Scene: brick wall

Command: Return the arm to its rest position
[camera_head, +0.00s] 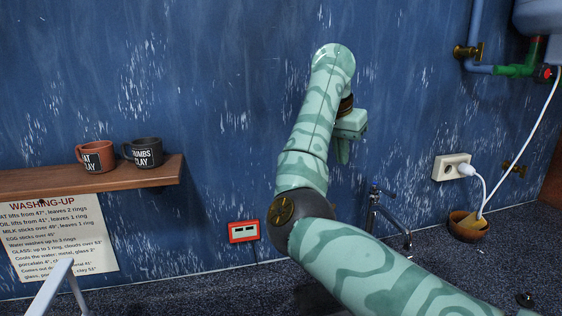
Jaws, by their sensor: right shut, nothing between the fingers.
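My right arm (308,150) comes in from the lower right and rises in the middle of the view, green with darker wavy bands. Its wrist bends over at the top. My right gripper (343,155) points downward in front of the blue wall, shut and empty. It touches nothing that I can see. The forearm partly hides the gripper's left side. My left gripper is not in view.
A wooden shelf (90,177) at left holds a brown mug (92,155) and a dark mug (143,152). A tap (374,212) stands close below the gripper. At right are a white socket (452,167), a cable and a brown bowl (463,228).

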